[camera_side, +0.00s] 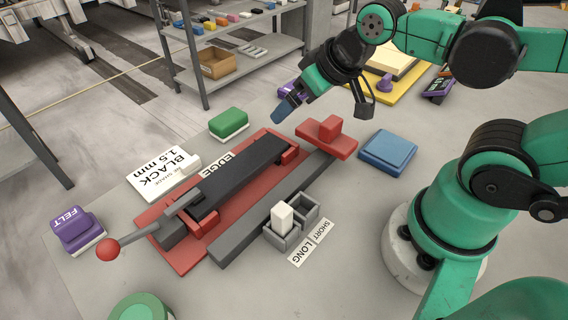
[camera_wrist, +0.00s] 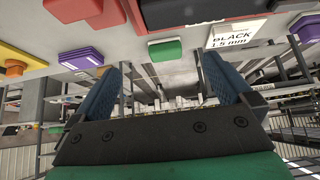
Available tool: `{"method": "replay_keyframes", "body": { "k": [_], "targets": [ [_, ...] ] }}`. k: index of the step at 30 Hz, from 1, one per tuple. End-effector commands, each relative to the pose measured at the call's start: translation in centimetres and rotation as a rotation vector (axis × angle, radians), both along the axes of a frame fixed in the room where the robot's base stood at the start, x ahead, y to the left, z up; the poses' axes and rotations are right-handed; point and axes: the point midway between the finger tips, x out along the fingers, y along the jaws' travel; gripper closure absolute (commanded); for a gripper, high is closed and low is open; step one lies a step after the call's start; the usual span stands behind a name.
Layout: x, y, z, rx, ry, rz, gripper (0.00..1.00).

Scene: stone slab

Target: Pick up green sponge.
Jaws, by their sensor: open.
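The green sponge (camera_side: 228,122), a green block with a white underside, lies on the grey slab behind the red clamp fixture in the side view. In the wrist view the green sponge (camera_wrist: 165,50) shows near the top middle, beyond the fingertips. My gripper (camera_side: 287,108) hangs above the slab to the right of the sponge, apart from it. In the wrist view my gripper (camera_wrist: 158,66) has its two blue fingers spread wide with nothing between them.
A red clamp fixture (camera_side: 180,262) with a dark bar and a red-knobbed lever fills the middle. A white card (camera_side: 160,173) lies left of it. A purple felt block (camera_side: 80,232), blue block (camera_side: 388,151) and grey holder (camera_side: 284,244) stand around. A shelf (camera_side: 245,60) is behind.

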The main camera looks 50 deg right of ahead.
Motion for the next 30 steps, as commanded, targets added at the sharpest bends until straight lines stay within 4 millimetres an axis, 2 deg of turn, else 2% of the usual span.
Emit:
{"method": "replay_keyframes", "body": {
  "k": [5,11,16,20,24,30],
  "targets": [
    [1.3,0.0,1.0,-0.058,0.041,0.084,0.0],
    [5.6,-0.1,2.5,-0.213,0.163,0.355,0.0],
    [9.9,-0.2,2.2,-0.327,0.27,0.628,0.0],
    [13.1,-0.2,0.8,-0.395,0.345,0.847,0.0],
    [16.0,-0.3,-1.7,-0.446,0.412,1.09,0.0],
    [18.5,-0.4,-5.7,-0.478,0.47,1.376,0.0]
  ]
}}
